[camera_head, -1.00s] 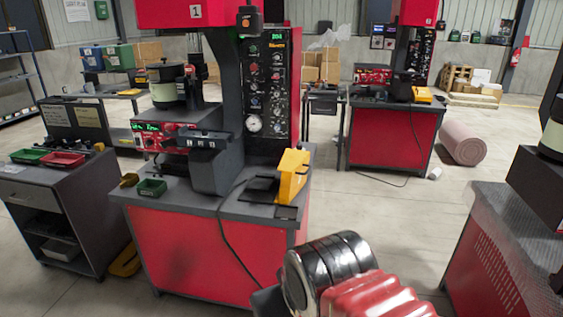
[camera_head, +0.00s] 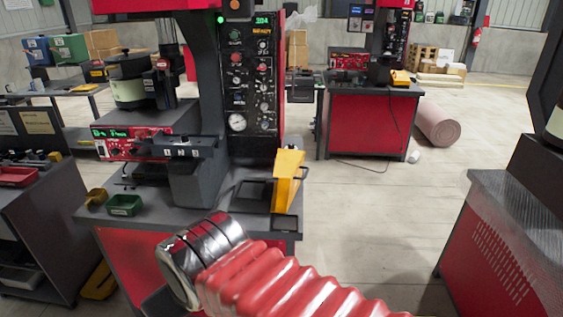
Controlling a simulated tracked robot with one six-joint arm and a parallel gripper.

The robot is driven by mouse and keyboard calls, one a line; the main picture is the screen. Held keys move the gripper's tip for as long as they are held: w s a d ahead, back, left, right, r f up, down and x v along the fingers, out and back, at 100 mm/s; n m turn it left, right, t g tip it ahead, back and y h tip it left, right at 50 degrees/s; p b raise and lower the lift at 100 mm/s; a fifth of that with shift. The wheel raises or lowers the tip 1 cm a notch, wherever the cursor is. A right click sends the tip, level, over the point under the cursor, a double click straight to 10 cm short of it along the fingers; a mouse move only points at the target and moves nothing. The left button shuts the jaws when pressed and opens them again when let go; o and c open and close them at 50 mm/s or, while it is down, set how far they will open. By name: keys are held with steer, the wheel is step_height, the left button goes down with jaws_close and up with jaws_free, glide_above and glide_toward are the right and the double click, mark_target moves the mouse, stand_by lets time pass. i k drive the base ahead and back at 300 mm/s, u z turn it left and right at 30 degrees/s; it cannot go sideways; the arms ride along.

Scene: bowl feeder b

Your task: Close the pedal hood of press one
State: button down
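Press one is the near red press with a dark column and a control panel (camera_head: 250,85). Its yellow pedal hood (camera_head: 287,178) stands upright at the right end of the dark bench top (camera_head: 225,222), so it looks raised. A dark flat plate or frame (camera_head: 252,190) lies just left of the hood's foot; I cannot make out the pedal itself. My arm, red ribbed with a black and silver joint, reaches in from the bottom, in front of the press base. My gripper is not in view, so its opening and any contact are hidden.
A green bin (camera_head: 124,205) and a small yellow bin (camera_head: 96,197) sit on the bench's left. A grey cart (camera_head: 45,215) stands left. A second press (camera_head: 368,122) and a pink roll (camera_head: 437,126) are behind.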

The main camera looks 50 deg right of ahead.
mark_target(289, 167)
steer(key=z, duration=0.15)
steer(key=i, duration=0.8)
steer(key=z, duration=0.75)
steer(key=i, duration=0.45)
steer(key=z, duration=0.25)
